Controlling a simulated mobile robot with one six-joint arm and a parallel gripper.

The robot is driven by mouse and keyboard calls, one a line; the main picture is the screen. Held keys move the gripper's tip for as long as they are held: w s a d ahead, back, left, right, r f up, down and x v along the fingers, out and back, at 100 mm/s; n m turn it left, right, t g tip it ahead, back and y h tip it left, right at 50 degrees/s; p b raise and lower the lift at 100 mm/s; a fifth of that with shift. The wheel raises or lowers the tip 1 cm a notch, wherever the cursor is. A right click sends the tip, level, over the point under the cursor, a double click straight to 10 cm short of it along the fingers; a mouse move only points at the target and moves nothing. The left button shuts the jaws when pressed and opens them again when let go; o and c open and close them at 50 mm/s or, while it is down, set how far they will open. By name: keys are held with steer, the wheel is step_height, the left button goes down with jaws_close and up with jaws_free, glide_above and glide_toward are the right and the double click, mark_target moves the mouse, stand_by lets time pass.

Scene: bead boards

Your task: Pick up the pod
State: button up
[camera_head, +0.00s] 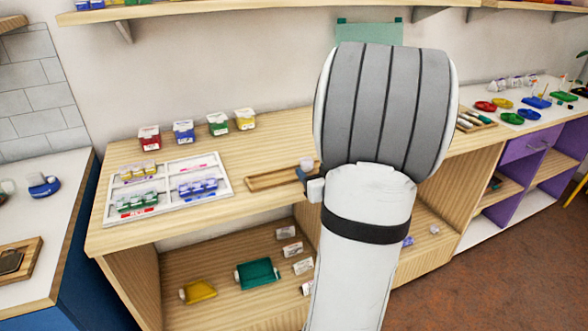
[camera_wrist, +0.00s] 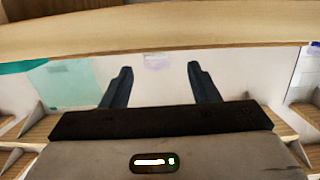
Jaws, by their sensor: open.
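No thing in view is clearly marked as the pod. A small pale pinkish round object (camera_head: 307,163) sits at the right end of a shallow wooden tray (camera_head: 262,181) on the bench, beside my arm; I cannot tell whether it is the pod. My gripper (camera_wrist: 161,68) shows in the wrist view with its two dark fingers apart and nothing held between them. A pale purple patch (camera_wrist: 157,61) shows beyond the fingertips, too faint to identify. In the head view my arm hides most of the gripper and the bench behind it.
A white sectioned tray (camera_head: 226,186) with small coloured pots stands left on the bench (camera_head: 120,240). Several coloured boxes (camera_head: 184,132) stand behind it. Teal (camera_head: 257,273) and yellow (camera_head: 198,291) containers lie on the lower shelf. A wooden edge (camera_wrist: 160,38) crosses the wrist view.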

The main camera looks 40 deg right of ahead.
mark_target(304, 160)
steer(key=shift+w+d+f, duration=0.1)
steer(key=shift+w+d, duration=0.05)
steer(key=shift+d, duration=0.05)
steer(key=x, duration=0.7)
steer(key=shift+w+d, duration=0.1)
steer(key=shift+c, duration=0.2)
steer(key=c, duration=1)
